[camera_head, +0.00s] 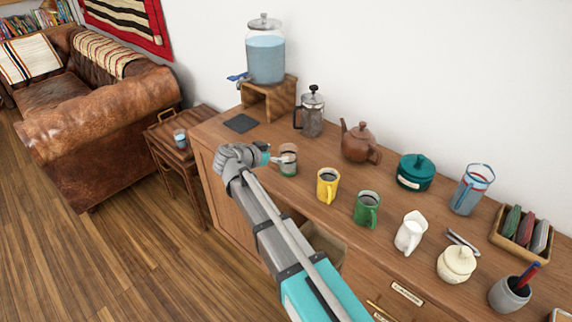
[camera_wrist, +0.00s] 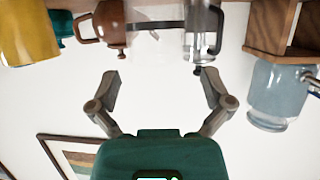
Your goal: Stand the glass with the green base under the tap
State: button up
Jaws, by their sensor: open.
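The clear glass with the green base (camera_head: 288,170) stands upright on the wooden sideboard, left of the yellow mug. My gripper (camera_head: 284,158) is open beside it, its fingers partly covering it. In the wrist view, which is upside down, the open fingers (camera_wrist: 158,75) have nothing between their tips, and a pale see-through shape that looks like the glass (camera_wrist: 155,30) is ahead of them. The blue tap (camera_head: 237,77) is on the water dispenser (camera_head: 266,60), which stands on a wooden stand (camera_head: 275,98). A dark square mat (camera_head: 240,123) lies below the tap.
A French press (camera_head: 312,112) and brown teapot (camera_head: 360,143) stand behind the glass. The yellow mug (camera_head: 327,185) and green mug (camera_head: 367,208) are to its right. Another glass (camera_head: 181,140) is on the side table. The sideboard between glass and mat looks clear.

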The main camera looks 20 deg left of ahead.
aim_at(294, 148)
jog(key=shift+w+d, duration=0.1)
jog(key=shift+r+b+x, duration=0.15)
jog(key=shift+b+x, duration=0.25)
jog(key=shift+x, duration=0.85)
jog(key=shift+r+b+x, duration=0.1)
jog(key=shift+b+x, duration=0.25)
jog(key=shift+x, duration=0.85)
jog(key=shift+d, duration=0.2)
jog(key=c, duration=1.1)
jog(key=shift+r, duration=0.1)
